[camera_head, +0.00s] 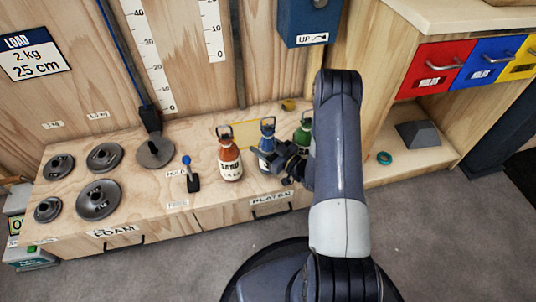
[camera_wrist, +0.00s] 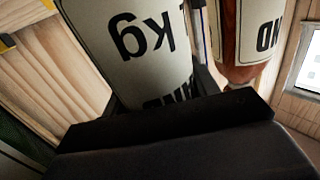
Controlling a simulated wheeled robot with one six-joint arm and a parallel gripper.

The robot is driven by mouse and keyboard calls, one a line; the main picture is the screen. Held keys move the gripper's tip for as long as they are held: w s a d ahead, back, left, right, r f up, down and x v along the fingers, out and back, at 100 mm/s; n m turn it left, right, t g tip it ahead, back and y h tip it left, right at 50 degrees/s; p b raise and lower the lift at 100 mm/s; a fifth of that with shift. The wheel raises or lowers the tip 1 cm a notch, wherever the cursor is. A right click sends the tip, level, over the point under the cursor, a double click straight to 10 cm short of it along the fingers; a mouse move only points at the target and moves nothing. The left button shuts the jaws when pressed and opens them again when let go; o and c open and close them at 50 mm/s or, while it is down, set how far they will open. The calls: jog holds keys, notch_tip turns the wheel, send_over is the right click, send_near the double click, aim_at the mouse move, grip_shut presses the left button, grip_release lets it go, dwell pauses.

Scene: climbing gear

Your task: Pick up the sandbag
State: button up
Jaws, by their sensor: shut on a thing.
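Several bottle-shaped sandbags with labels and loop tops stand on the wooden bench (camera_head: 150,195). The orange-red one (camera_head: 230,160) is at left, the blue one (camera_head: 267,132) in the middle, and a green one (camera_head: 303,133) at right, partly behind my arm. My gripper (camera_head: 272,158) is shut on the blue sandbag, and its fingers hide the lower part. In the wrist view the held sandbag's white label (camera_wrist: 135,45) fills the space above my gripper (camera_wrist: 165,95). The orange-red sandbag (camera_wrist: 231,60) is close beside it there.
Round dark weight plates (camera_head: 98,199) lie on the bench at left. A small black stand with a blue knob (camera_head: 191,175) is left of the sandbags. A blue box (camera_head: 309,20) hangs above. Coloured drawers (camera_head: 431,70) and a shelf with a grey wedge (camera_head: 419,135) are at right.

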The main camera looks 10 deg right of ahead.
aim_at(264, 126)
grip_shut()
dwell(0.3)
jog(key=shift+r, duration=0.1)
notch_tip(264, 126, up, 10)
jog(key=p, duration=0.3)
jog(key=shift+p, duration=0.3)
